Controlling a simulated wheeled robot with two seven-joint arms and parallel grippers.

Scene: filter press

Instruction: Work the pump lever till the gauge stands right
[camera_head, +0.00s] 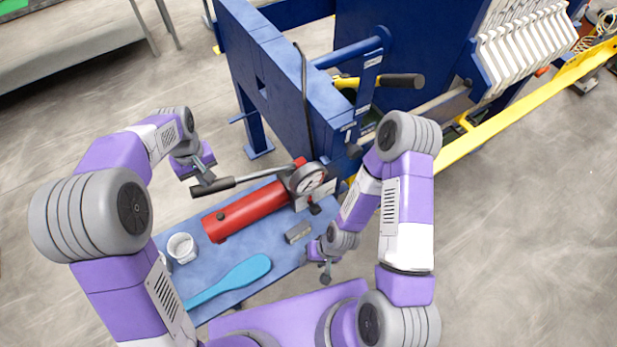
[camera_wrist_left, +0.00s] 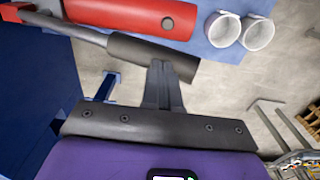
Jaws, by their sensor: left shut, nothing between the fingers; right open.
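The red pump (camera_head: 248,208) lies on the blue bench (camera_head: 265,245). Its lever has a black grip (camera_head: 211,187) and a grey rod running to the pump's head. The round white gauge (camera_head: 309,180) stands at that head; its needle reading is too small to tell. My left gripper (camera_head: 204,178) is shut and empty, right at the lever grip. In the left wrist view its closed fingers (camera_wrist_left: 163,85) reach the black grip (camera_wrist_left: 150,54) and overlap its edge; contact cannot be told. My right gripper (camera_head: 326,272) is open and empty by the bench's right edge.
A blue scraper (camera_head: 232,283), a white cup (camera_head: 182,248) and a small grey block (camera_head: 298,232) lie on the bench. The wrist view shows two white cups (camera_wrist_left: 223,28). The blue press frame (camera_head: 275,75) stands behind, with a yellow rail (camera_head: 520,100) at right.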

